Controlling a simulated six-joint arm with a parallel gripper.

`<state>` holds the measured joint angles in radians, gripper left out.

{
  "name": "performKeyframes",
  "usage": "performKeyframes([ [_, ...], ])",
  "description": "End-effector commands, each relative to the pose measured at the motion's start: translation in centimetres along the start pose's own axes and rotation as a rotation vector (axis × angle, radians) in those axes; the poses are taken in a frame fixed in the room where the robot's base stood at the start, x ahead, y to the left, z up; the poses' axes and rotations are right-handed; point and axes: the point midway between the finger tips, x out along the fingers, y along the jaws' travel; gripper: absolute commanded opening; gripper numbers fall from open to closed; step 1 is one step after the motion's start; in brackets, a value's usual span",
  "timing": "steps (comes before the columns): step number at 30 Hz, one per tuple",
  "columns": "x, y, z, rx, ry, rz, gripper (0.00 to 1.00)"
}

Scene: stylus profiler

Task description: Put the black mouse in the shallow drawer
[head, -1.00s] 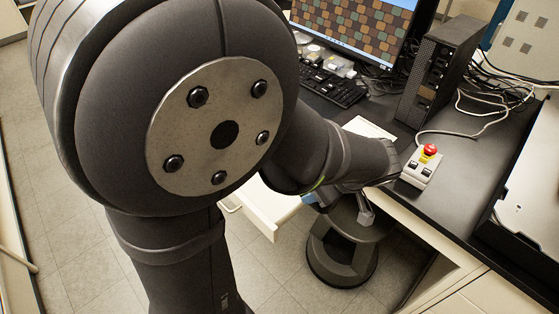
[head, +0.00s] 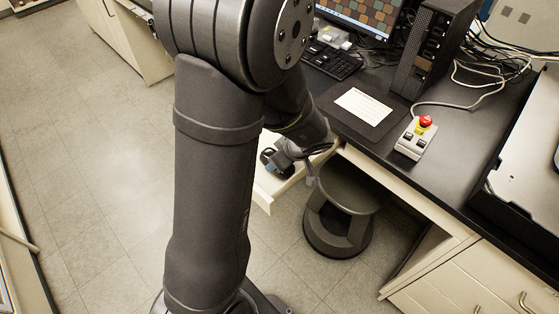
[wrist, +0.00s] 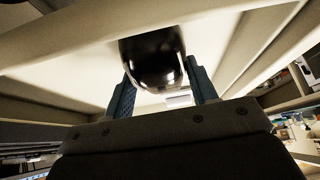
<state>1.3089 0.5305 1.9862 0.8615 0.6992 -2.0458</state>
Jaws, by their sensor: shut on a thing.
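My gripper (head: 286,158) is shut on the black mouse (wrist: 152,60). In the wrist view the glossy mouse sits between the two blue fingers, and the gripper's dark body hides the lower part of that view. In the head view the mouse (head: 268,162) shows as a small dark shape at the gripper's tip. The shallow drawer (head: 265,199) is pulled out, pale and open, below the desk. The mouse is over or within its opening; I cannot tell whether it touches the drawer floor. My arm hides part of the drawer.
A round dark stool (head: 340,215) stands just right of the drawer. On the black desk are a dark mat with a white sheet (head: 364,105), a control box with a red button (head: 416,138), a keyboard (head: 333,62) and a computer tower (head: 432,50). The floor at left is clear.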

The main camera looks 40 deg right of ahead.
Motion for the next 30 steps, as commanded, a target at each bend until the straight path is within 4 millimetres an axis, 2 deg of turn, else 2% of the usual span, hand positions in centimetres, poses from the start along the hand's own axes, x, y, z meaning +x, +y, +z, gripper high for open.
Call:
performKeyframes([
  [3, 0.78, 0.0, 0.5, 0.001, -0.001, 0.0, 0.11],
  [14, 1.03, 0.0, 0.64, 0.0, 0.0, 0.0, 0.11],
  [15, 1.1, 0.0, 0.68, 0.0, 0.0, 0.0, 0.54],
  [18, 1.06, 0.01, 0.66, 0.0, 0.0, 0.001, 0.74],
  [30, 0.5, 0.07, 0.5, -0.001, 0.0, 0.003, 0.74],
])
